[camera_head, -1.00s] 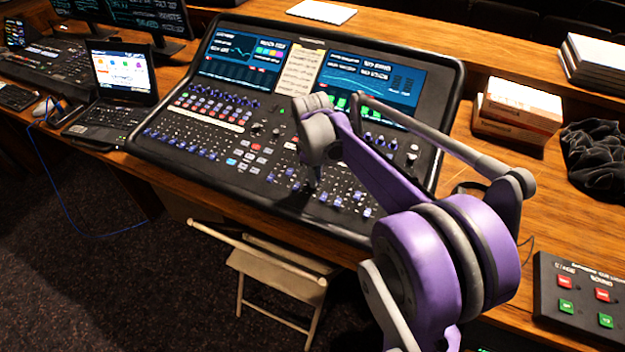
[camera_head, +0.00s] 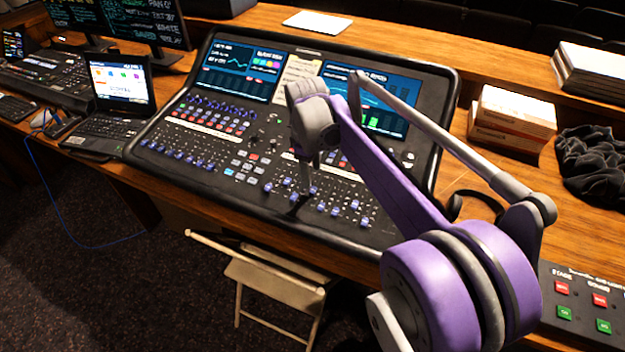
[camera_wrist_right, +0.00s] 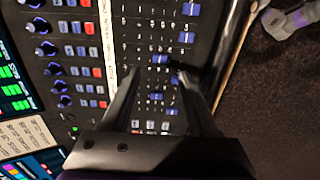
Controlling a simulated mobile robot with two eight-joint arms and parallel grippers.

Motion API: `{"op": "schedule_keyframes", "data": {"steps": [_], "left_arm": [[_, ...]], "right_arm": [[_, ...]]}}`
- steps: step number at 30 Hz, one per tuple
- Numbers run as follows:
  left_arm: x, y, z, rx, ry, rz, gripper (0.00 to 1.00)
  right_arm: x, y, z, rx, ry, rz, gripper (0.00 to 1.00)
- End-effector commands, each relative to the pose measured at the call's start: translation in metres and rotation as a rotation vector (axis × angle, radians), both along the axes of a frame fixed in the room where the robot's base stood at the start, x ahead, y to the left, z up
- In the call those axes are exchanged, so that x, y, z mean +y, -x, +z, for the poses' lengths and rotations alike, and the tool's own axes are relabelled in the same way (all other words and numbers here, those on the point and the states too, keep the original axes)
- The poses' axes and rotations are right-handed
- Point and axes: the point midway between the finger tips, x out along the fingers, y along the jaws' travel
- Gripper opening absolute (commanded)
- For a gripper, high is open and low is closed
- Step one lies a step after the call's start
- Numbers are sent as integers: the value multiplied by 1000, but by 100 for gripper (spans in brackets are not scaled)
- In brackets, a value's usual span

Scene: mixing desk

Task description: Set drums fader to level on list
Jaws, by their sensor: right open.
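The black mixing desk (camera_head: 215,185) carries rows of faders with blue caps. My right gripper (camera_head: 303,192) points down over the lower middle of the fader area. In the right wrist view its two fingers (camera_wrist_right: 155,76) are apart, on either side of a strip of fader slots with several blue caps. I cannot tell whether a finger touches a cap. The fader labels are too small to read, so I cannot tell which is drums. A tan paper list (camera_head: 298,72) lies between the two screens, partly covered by my arm; it also shows in the wrist view (camera_wrist_right: 24,143). Its writing is unreadable.
A laptop (camera_head: 118,90) stands left of the desk. A folding chair (camera_head: 275,285) stands in front. My right arm crosses above the desk's right part.

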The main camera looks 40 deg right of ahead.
Motion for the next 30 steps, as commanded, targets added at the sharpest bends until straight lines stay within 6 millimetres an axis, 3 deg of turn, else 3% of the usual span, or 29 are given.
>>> {"op": "schedule_keyframes", "data": {"steps": [3, 9, 30], "left_arm": [[0, -1, 2, -1, 0, 0, 0], [0, -1, 4, -2, 0, 0, 0], [0, -1, 4, -2, 0, 0, 0]], "right_arm": [[2, 1, 23, 0, 0, 0, 60], [4, 2, 42, 0, 0, 0, 60], [10, 5, 44, -10, 0, -7, 60]]}}
